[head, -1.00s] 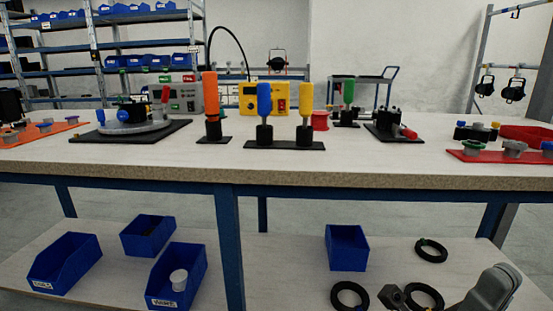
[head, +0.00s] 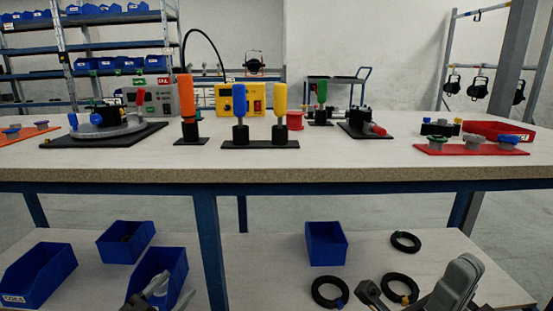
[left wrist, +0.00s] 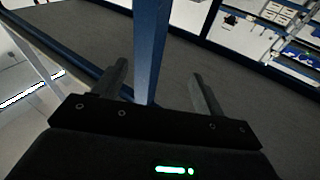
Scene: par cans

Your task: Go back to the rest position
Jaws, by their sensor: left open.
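My left gripper (head: 174,285) shows at the bottom of the head view, in front of a blue bin (head: 146,267) on the lower shelf. In the left wrist view its two fingers (left wrist: 160,70) are spread apart with nothing held. A blue table leg (left wrist: 149,50) shows in the gap between them; how far beyond the fingers it is, I cannot tell. My right arm (head: 455,286) shows at the lower right of the head view, below the tabletop level. A dark grey part (head: 368,291) beside it may be my right gripper; its jaws are not clear.
The workbench (head: 300,173) spans the view, with colour-handled tools, fixtures and a red tray (head: 497,131) on top. Its lower shelf (head: 270,265) holds blue bins and black cable rings (head: 405,242). A blue leg (head: 209,245) stands right of my left gripper.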

